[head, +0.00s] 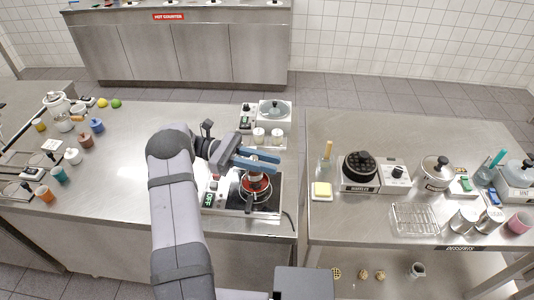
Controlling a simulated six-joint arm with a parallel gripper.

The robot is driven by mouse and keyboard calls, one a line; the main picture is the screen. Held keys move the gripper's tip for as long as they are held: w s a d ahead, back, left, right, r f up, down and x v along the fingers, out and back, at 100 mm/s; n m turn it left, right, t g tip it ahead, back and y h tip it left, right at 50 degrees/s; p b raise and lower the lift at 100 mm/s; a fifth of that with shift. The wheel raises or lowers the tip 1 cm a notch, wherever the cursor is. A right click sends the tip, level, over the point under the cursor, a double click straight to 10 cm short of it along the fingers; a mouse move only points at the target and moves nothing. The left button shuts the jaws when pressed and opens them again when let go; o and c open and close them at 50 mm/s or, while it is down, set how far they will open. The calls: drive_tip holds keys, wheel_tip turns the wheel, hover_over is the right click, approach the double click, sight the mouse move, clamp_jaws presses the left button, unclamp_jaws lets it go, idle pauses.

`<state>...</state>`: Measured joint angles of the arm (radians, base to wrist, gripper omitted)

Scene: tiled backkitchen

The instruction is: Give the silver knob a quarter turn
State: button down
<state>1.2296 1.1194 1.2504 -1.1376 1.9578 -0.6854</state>
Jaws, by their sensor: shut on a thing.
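My gripper (268,163) has blue fingers and reaches over the hot plate (234,203) at the right end of the left counter. A round red-orange thing with a dark rim (257,186) is on the plate just below the fingers. A small knob (214,186) shows on the plate's left panel, apart from the fingers. I cannot tell whether it is silver.
Two pale cups (259,135) and a lidded pot (275,110) on an appliance stand behind my gripper. Cups and jars crowd the left counter's far left. A gap separates the right table, with its waffle maker (360,167) and wire rack (415,219). The left counter's middle is clear.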

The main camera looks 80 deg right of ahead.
drive_tip(key=shift+a+r+m+y+p, duration=0.2)
drive_tip(key=shift+r+m+y+p, duration=0.3)
drive_tip(key=shift+p, duration=1.95)
drive_tip(key=shift+f+t+y+p, duration=0.3)
drive_tip(key=shift+f+y+p, duration=0.15)
drive_tip(key=shift+p, duration=0.75)
drive_tip(key=c, duration=1.6)
unclamp_jaws()
drive_tip(key=shift+a, duration=0.1)
drive_tip(key=h+b, duration=0.1)
drive_tip(key=b, duration=0.4)
drive_tip(key=shift+f, duration=0.35)
drive_tip(key=h+b, duration=0.1)
drive_tip(key=b, duration=0.2)
drive_tip(key=n+b, duration=0.1)
drive_tip(key=b, duration=0.3)
drive_tip(key=shift+d+n+g+h, duration=0.3)
drive_tip(key=shift+d+g+h, duration=0.05)
drive_tip(key=shift+g, duration=0.05)
